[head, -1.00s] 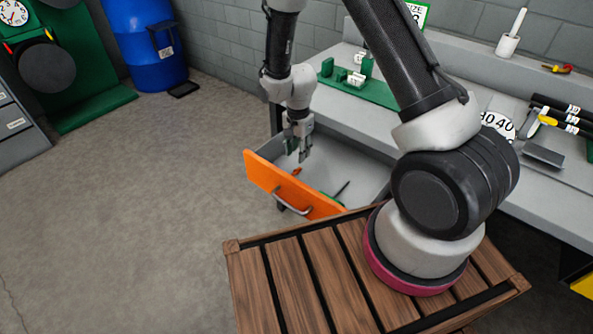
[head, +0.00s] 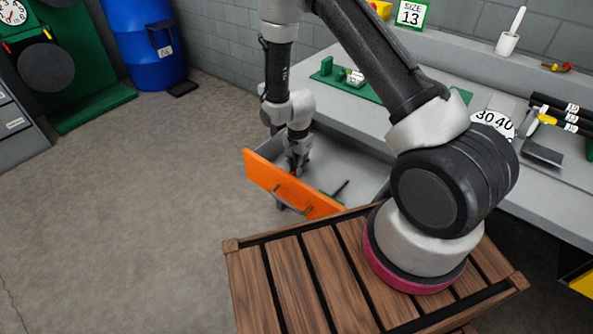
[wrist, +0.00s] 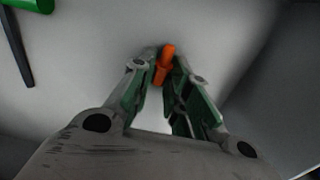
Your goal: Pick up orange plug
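The orange plug (wrist: 165,63) is small and stands out at the tips of my gripper in the wrist view. My gripper (wrist: 164,70) has one finger on each side of the plug, and both fingertips appear to touch it. The fingers have green inner pads and lean in towards each other. In the head view my gripper (head: 297,166) is down inside the open drawer, behind its orange front (head: 287,187). The plug is hidden there. In the wrist view the pale drawer floor (wrist: 230,25) lies beneath the plug.
A green-handled dark tool (wrist: 18,45) lies in the drawer, apart from the plug.

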